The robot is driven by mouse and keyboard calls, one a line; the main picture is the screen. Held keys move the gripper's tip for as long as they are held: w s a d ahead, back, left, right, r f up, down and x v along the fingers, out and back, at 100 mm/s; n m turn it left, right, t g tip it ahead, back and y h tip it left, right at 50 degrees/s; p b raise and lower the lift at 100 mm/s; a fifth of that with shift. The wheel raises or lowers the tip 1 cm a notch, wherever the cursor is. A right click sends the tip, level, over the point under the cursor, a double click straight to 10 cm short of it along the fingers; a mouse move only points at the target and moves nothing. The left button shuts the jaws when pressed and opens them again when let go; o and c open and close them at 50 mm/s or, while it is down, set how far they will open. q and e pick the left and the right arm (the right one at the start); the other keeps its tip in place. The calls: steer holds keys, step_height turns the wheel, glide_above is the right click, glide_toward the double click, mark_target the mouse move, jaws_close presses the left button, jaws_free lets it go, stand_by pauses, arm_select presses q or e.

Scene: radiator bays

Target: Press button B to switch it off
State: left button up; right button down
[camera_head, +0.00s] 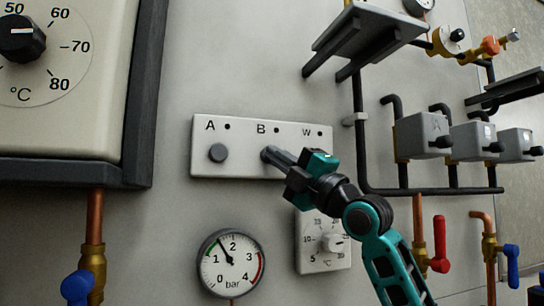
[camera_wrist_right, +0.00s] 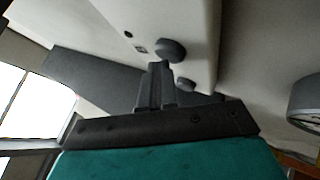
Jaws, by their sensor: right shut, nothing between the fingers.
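A white panel (camera_head: 240,131) on the wall carries the letters A, B and W, each with a small dark dot beside it. The round grey button A (camera_head: 218,153) is fully visible. Button B (camera_head: 265,153), below its letter, is mostly covered by the tips of my right gripper (camera_head: 273,154). The W button is hidden behind the gripper. My right gripper is shut and empty, its fingers pointing left at B. In the wrist view the shut fingers (camera_wrist_right: 158,75) end close beside a grey button (camera_wrist_right: 170,50); I cannot tell whether they touch. My left gripper is out of view.
A pressure gauge (camera_head: 231,263) and a small dial thermostat (camera_head: 318,241) sit below the panel. A large temperature dial (camera_head: 45,60) is at left. Dark pipes, grey boxes (camera_head: 422,134) and a shelf (camera_head: 366,34) stick out at right. Bare wall surrounds the panel's left side.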

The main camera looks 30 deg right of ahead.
steer(key=shift+s+f, duration=0.1)
steer(key=shift+s, duration=0.05)
steer(key=s+a+b, duration=0.1)
steer(key=s, duration=0.5)
steer(key=shift+a, duration=0.25)
stand_by(0.4)
steer(key=shift+w, duration=0.1)
